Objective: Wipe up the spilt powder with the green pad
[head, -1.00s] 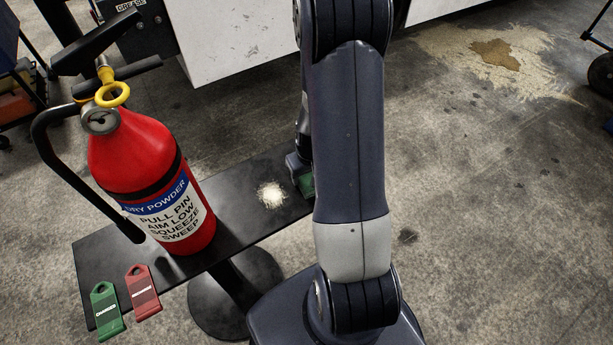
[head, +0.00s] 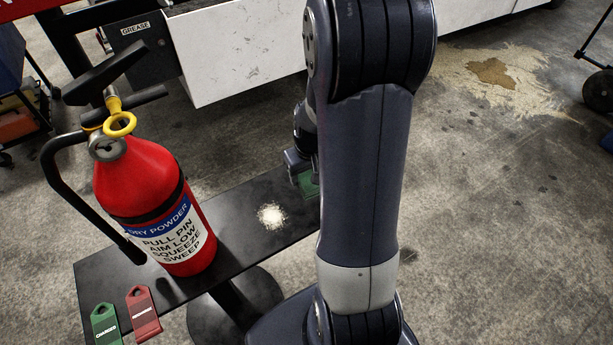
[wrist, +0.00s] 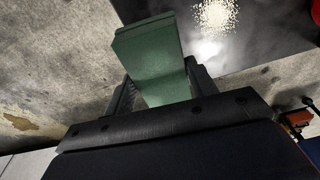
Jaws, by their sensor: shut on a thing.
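The spilt powder (head: 271,216) is a small pale patch on the black bench top (head: 243,205), right of the fire extinguisher. It also shows at the top of the wrist view (wrist: 216,14). My gripper (head: 304,180) is at the right end of the bench, partly hidden by my arm. It is shut on the green pad (head: 309,186), which sticks out between the fingers in the wrist view (wrist: 150,58). The pad is to the right of the powder, apart from it. I cannot tell whether the pad touches the bench.
A red fire extinguisher (head: 155,200) stands on the bench left of the powder. A green tag (head: 106,325) and a red tag (head: 142,312) lie at the front left end. A brown-centred spill (head: 493,72) is on the floor at the back right.

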